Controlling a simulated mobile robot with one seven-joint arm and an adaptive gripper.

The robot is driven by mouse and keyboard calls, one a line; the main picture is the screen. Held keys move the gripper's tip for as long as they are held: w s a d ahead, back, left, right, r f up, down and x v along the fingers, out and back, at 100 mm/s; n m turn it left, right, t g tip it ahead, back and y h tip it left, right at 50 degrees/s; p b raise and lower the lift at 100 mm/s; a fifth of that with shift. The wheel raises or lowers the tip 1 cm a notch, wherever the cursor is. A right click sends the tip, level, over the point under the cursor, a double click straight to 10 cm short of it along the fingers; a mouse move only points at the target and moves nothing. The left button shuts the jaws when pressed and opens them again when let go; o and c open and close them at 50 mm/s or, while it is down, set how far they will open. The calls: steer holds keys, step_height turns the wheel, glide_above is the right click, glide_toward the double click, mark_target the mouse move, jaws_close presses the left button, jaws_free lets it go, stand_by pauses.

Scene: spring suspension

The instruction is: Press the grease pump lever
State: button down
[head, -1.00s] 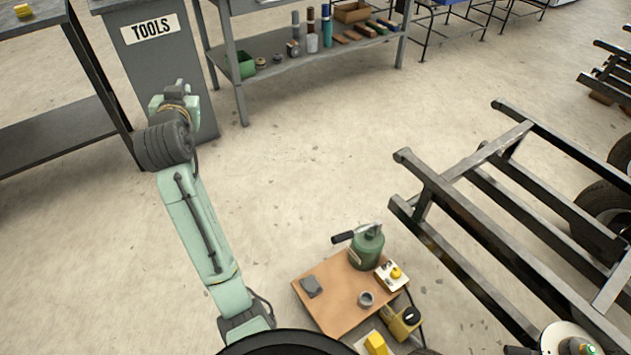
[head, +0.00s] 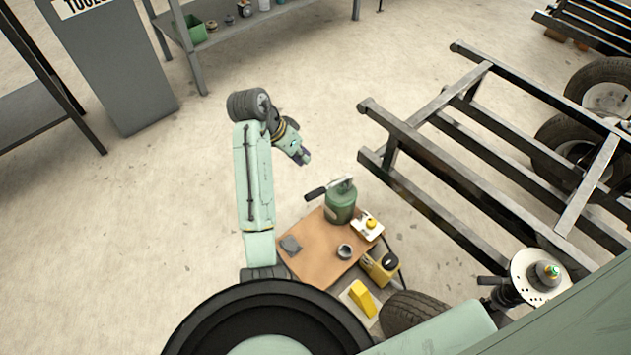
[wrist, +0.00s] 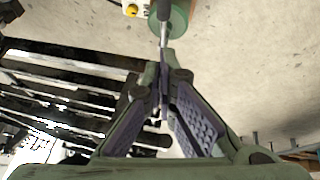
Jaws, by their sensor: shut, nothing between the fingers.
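The grease pump is a green canister (head: 341,205) standing upright at the back of a small brown-topped cart (head: 312,252). Its lever has a dark handle (head: 315,194) that sticks out to the left from the pump's top. My gripper (head: 306,159) is in the air, above and to the left of the pump in the head view, apart from it. In the wrist view my gripper (wrist: 163,100) has its fingertips together with nothing between them. The green pump (wrist: 180,20) shows at the top of the wrist view, with the dark lever handle (wrist: 164,10) beside it.
On the cart are a grey cloth-like piece (head: 291,244), a small metal cup (head: 345,252) and a white box with a yellow button (head: 369,226). A dark metal frame (head: 470,185) stands close on the right. Open floor lies left of the cart.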

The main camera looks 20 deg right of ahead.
steer(key=b, duration=0.2)
glide_above(322, 188)
steer(key=a, duration=0.1)
steer(key=f, duration=0.9)
steer(key=shift+w+f, duration=0.15)
steer(key=shift+w, duration=0.25)
steer(key=shift+s+a+f, duration=0.2)
steer(key=shift+a+f, duration=0.05)
steer(key=shift+f, duration=0.3)
steer(key=shift+s+a+f, duration=0.2)
steer(key=shift+f, duration=0.3)
steer(key=shift+s+a+f, duration=0.15)
steer(key=shift+f, duration=0.5)
steer(key=shift+f, duration=0.1)
